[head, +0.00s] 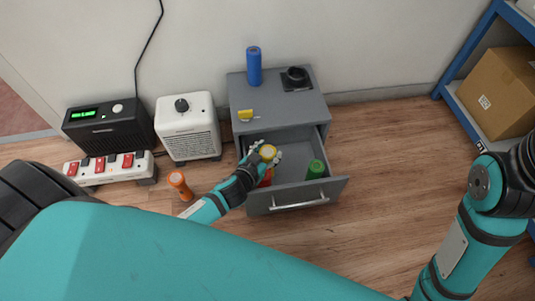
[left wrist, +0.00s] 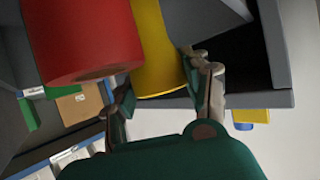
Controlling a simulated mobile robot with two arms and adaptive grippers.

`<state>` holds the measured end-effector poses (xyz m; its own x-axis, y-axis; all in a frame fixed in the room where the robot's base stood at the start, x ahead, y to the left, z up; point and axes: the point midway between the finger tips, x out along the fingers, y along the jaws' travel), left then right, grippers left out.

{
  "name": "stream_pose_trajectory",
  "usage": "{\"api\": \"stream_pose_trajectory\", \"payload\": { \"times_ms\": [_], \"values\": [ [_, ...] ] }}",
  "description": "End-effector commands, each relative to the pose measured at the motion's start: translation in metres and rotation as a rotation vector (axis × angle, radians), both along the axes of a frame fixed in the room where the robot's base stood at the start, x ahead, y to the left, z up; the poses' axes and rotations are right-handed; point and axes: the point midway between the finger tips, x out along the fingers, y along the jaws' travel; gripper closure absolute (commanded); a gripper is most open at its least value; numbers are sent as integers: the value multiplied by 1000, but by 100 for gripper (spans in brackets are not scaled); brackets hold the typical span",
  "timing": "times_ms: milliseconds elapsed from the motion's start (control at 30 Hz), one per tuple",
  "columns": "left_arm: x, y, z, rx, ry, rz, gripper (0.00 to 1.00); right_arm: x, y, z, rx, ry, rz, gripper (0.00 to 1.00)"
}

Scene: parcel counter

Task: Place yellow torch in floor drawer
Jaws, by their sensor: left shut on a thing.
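The yellow torch (head: 268,152) is between the fingers of my left gripper (head: 264,155), which is shut on it over the open floor drawer (head: 290,197). In the left wrist view the yellow torch (left wrist: 160,50) shows as a yellow cylinder between the fingers (left wrist: 165,95). A red cylinder (left wrist: 92,40) is close beside it there; in the head view this red thing (head: 266,178) is partly hidden by my gripper. A green cylinder (head: 315,169) stands in the drawer's right part. I cannot tell whether the yellow torch touches the drawer floor. My right gripper is out of view.
The grey cabinet (head: 290,112) carries a blue cylinder (head: 254,66), a small yellow thing (head: 246,115) and a black round thing (head: 295,77). An orange torch (head: 179,185) stands on the floor left of the drawer, near a white heater (head: 188,135). Floor right of the drawer is clear.

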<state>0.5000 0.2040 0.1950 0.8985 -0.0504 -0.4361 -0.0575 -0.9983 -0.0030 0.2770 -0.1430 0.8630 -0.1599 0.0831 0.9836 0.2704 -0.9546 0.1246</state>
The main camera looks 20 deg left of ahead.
Motion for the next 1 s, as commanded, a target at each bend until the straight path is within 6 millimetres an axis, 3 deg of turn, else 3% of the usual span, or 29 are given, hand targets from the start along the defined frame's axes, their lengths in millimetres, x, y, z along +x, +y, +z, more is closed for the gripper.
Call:
{"api": "stream_pose_trajectory", "payload": {
  "times_ms": [267, 300, 433, 767, 1000],
  "values": [
    [1, 0, -3, -2, -2, 1, 100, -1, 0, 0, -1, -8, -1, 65],
    [0, 0, -2, -1, 0, 2, 47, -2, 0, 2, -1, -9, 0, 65],
    [0, 0, -2, 0, 0, 1, 30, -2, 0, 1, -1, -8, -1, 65],
    [0, 0, 2, 1, -1, 0, 29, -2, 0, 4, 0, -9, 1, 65],
    [-34, 2, 21, -3, 4, 3, 29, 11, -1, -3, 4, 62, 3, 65]
  ]
}}
